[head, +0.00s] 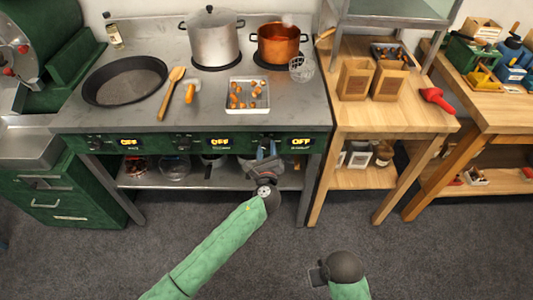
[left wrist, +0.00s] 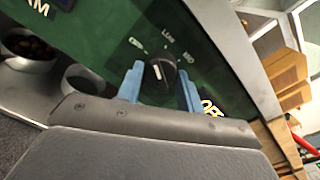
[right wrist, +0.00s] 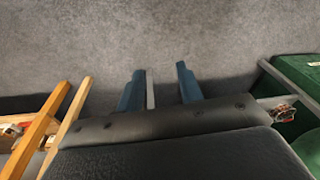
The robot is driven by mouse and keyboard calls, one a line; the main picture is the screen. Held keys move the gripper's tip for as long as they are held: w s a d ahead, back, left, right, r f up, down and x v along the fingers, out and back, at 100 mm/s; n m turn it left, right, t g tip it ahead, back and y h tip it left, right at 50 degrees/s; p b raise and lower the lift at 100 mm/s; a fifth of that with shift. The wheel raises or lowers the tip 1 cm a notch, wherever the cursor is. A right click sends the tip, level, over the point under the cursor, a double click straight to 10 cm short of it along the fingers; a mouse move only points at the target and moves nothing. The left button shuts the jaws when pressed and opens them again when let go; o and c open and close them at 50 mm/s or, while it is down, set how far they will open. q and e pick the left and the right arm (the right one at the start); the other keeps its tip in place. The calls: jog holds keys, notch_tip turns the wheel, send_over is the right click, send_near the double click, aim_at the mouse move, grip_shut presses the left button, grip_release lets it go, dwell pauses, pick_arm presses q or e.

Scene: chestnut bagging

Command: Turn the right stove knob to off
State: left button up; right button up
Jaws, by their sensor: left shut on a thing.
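The right stove knob (left wrist: 160,74) is a black dial with a white pointer line, on the green stove front. Printed marks sit around it, including LOW. The blue fingers of my left gripper (left wrist: 160,85) are on both sides of the knob, shut on it. In the head view my left gripper (head: 266,152) reaches up to the stove front and hides most of the knob. The right display (head: 301,142) beside it reads OFF in yellow. My right gripper (right wrist: 160,88) is open and empty over the grey floor, away from the stove.
The stove top (head: 210,105) holds a dark pan (head: 125,80), a silver pot (head: 212,38), a copper pot (head: 278,44) and a tray (head: 237,108) with chestnuts. A lower shelf (head: 140,182) with bowls is below. A wooden table (head: 395,110) stands to the right.

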notch_tip(320, 180, up, 4)
jog(key=s, duration=0.1)
pick_arm(q)
jog(key=shift+n+b, duration=2.4)
jog(key=shift+n, duration=0.6)
pick_arm(e)
jog(key=w+a+f+t+y, duration=0.1)
jog(key=w+a+f, duration=0.1)
jog(key=a+f, duration=0.2)
jog(key=shift+a+f+n+t, duration=0.3)
jog(key=shift+a+f, duration=0.1)
jog(key=shift+f, duration=0.4)
pick_arm(q)
jog(key=o, duration=1)
